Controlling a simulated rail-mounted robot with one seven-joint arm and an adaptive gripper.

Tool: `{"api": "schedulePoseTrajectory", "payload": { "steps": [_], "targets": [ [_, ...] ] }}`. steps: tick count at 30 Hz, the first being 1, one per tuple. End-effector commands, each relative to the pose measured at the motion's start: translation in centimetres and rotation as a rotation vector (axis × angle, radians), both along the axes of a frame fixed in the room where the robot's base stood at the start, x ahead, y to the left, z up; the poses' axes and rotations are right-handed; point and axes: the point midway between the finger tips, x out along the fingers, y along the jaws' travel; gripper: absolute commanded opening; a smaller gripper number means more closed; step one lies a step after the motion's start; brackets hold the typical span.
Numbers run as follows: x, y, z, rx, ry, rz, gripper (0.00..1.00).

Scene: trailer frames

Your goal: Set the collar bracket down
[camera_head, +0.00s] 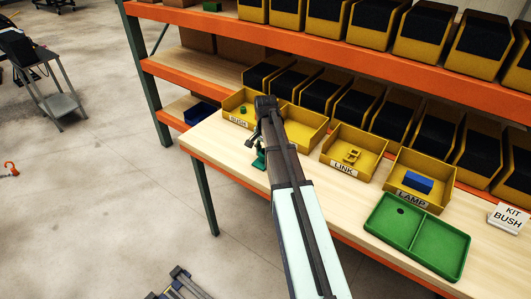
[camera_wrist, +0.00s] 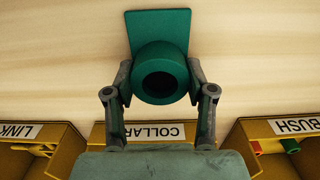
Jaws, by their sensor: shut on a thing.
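The collar bracket (camera_wrist: 160,70) is teal green, with a round collar and a flat plate. In the wrist view my gripper (camera_wrist: 160,88) has its two fingers closed on both sides of the collar, and the plate points away from the bins. In the head view the bracket (camera_head: 259,160) shows below my gripper (camera_head: 256,139), over the wooden bench (camera_head: 222,154) near its front edge and in front of the bins. My arm hides part of it. I cannot tell whether the bracket touches the bench.
Yellow bins line the bench: BUSH (camera_head: 230,119), COLLAR (camera_wrist: 110,134), LINK (camera_head: 344,169) and LAMP (camera_head: 410,202), the last with a blue block (camera_head: 417,182). A green two-part tray (camera_head: 424,236) and a KIT BUSH card (camera_head: 508,216) are at right. Orange shelving (camera_head: 330,52) rises behind.

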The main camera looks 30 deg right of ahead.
Motion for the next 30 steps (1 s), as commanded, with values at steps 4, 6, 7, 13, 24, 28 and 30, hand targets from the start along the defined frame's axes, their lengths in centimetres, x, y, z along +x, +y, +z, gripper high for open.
{"api": "schedulePoseTrajectory", "payload": {
  "steps": [4, 6, 7, 13, 24, 28, 30],
  "targets": [
    [0.0, 0.0, -0.1, 0.000, -0.001, 0.000, 0.00],
    [0.0, 0.0, 0.0, 0.000, -0.001, 0.000, 0.00],
    [0.0, 0.0, -0.1, 0.000, -0.001, 0.000, 0.00],
    [0.0, 0.0, -0.4, 0.000, 0.000, 0.000, 0.72],
    [0.0, 0.0, -0.2, 0.000, 0.000, 0.000, 0.80],
    [0.1, 0.0, 0.4, 0.000, -0.001, 0.000, 0.80],
    [0.1, 0.0, 1.0, -0.001, -0.003, 0.000, 0.80]
  ]
}}
